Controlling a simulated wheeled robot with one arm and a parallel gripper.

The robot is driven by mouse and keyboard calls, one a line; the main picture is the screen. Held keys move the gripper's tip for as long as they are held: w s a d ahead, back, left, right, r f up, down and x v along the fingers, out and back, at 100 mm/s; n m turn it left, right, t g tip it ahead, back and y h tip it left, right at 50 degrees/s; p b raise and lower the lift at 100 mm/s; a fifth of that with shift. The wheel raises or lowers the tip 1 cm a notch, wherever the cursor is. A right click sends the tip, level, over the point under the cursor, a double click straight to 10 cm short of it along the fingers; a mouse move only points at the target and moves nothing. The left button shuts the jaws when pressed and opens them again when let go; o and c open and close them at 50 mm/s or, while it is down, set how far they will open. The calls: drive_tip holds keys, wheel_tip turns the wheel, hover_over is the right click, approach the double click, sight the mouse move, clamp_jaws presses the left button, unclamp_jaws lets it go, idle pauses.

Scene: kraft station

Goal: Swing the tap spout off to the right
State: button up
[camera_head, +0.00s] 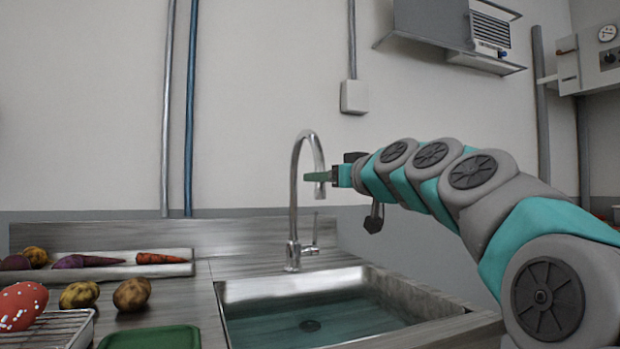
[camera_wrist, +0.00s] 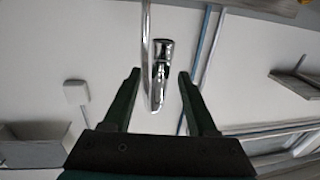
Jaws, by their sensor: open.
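The chrome tap spout (camera_head: 296,172) arches up from its base behind the sink, and its outlet end hangs down toward the right in the head view. My gripper (camera_head: 318,177) is at the spout's outlet end, reaching in from the right. In the wrist view the spout end (camera_wrist: 163,62) shows between the two fingers of my gripper (camera_wrist: 158,82), which are open with a gap on either side. Whether a finger touches the spout cannot be told. The tap's small lever (camera_head: 315,230) stands beside its base.
The sink (camera_head: 225,294) holds water below the spout. To its left are a green board (camera_head: 150,338), a wire rack (camera_head: 68,330), potatoes (camera_head: 132,294) and a tray (camera_head: 118,270) with vegetables. The wall behind carries a socket box (camera_head: 354,97) and pipes.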

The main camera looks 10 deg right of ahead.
drive_tip(key=x, duration=0.5)
drive_tip(key=shift+f+p, duration=0.1)
drive_tip(key=shift+p, duration=0.25)
clamp_jaws()
idle(1.2)
